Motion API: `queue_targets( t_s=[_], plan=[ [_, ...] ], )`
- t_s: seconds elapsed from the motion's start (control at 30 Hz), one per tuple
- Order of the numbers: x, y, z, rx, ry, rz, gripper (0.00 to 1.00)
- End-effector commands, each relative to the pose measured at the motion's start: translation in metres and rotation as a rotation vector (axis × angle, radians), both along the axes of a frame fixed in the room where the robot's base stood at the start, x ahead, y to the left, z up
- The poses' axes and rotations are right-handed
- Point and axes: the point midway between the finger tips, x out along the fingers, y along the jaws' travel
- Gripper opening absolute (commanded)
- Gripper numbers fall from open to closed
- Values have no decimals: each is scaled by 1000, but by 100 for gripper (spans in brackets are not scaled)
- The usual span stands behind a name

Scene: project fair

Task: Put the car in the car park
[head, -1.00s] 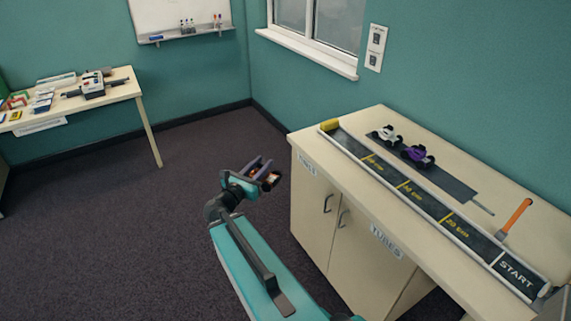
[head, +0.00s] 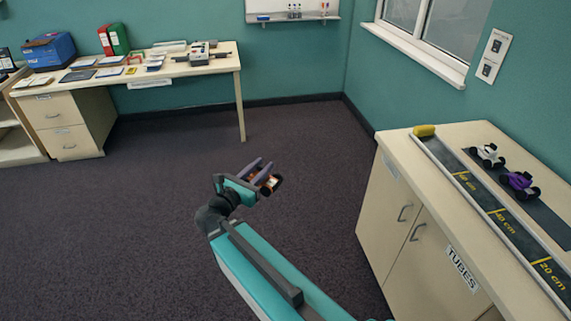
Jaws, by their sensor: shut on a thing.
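My gripper (head: 262,168) is shut on a small orange and dark car (head: 272,183) with black wheels. It holds the car in the air over the open floor, left of the cabinet; the fingers partly hide it. On the cabinet top, a white car (head: 487,155) and a purple car (head: 519,185) stand on a dark flat strip (head: 548,217). This strip may be the car park; no label shows on it. Its near end is cut off by the picture's right edge.
A marked track (head: 492,212) with a yellow block (head: 424,130) at its far end runs along the cabinet (head: 395,225) top. A table (head: 225,66) with boxes and papers stands at the back left, beside a drawer unit (head: 68,130). The floor between is clear.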

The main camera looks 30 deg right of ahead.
Motion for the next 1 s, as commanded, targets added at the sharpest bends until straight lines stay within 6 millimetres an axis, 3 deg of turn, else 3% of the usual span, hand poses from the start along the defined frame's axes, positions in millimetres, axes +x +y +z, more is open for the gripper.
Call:
queue_targets(
  t_s=[0.03,0.2,0.4,1.0],
  plan=[
    [1,17,-3,1,-1,19,2],
    [1,60,-6,1,-1,65,2],
    [-2,92,-7,0,0,97,2],
    [-3,99,-7,0,0,105,2]
  ],
)
